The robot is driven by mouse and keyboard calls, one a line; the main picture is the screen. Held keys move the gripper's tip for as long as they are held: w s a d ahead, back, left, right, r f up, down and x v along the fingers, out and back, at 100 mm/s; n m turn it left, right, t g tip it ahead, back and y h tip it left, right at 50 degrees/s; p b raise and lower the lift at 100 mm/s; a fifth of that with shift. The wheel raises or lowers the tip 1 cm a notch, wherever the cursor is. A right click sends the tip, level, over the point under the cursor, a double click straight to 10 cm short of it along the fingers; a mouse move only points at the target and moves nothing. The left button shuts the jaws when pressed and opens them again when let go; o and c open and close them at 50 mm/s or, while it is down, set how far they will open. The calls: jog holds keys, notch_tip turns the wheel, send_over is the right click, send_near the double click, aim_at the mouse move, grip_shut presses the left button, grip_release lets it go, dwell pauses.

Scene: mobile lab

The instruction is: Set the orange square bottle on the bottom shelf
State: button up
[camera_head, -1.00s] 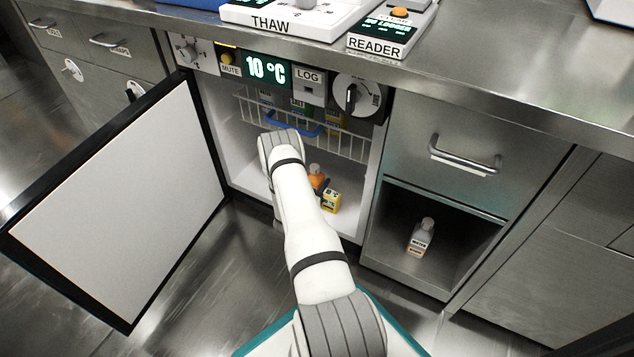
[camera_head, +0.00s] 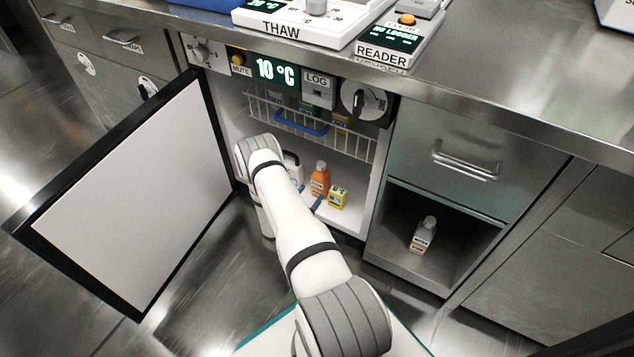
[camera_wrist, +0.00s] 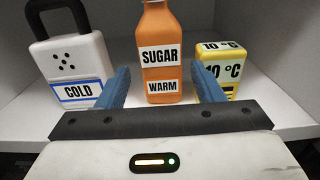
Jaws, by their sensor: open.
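The orange square bottle (camera_head: 320,181), labelled SUGAR and WARM in the wrist view (camera_wrist: 162,60), stands upright on the white floor of the open fridge, its bottom shelf (camera_head: 354,216). My gripper (camera_wrist: 160,84) is open, with its blue fingers pointing into the fridge. The bottle appears between the fingers in the wrist view, a little beyond them, and the grip is empty. In the head view my arm hides most of the gripper; a bit of blue finger shows by the bottle's base.
A white COLD block with a black handle (camera_wrist: 75,60) stands left of the bottle, a yellow 10 °C box (camera_wrist: 222,68) right. A wire basket (camera_head: 345,143) hangs above. The open fridge door (camera_head: 130,200) is at left.

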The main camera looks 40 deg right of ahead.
jog(key=s+a+r+m+g+y, duration=0.15)
jog(key=r+m+g, duration=0.25)
jog(key=r, duration=0.5)
jog(key=s+a+r+m+g, duration=0.15)
jog(key=r+m+g, duration=0.25)
jog(key=r, duration=0.5)
jog(key=s+a+r+m+g+y, duration=0.1)
jog(key=s+r+m+g, duration=0.25)
jog(key=r, duration=0.55)
jog(key=s+a+r+m+t+y, duration=0.2)
jog(key=s+a+r+m+y, duration=0.3)
jog(key=a, duration=0.7)
jog(key=s+a+r+m+t+y, duration=0.3)
jog(key=s+a+r+m+y, duration=0.3)
jog(key=s+a+r+y, duration=0.3)
jog(key=s+a+r, duration=0.2)
jog(key=a, duration=0.1)
jog(key=shift+a+r, duration=0.15)
jog(key=shift+a, duration=0.05)
jog(key=shift+t, duration=0.25)
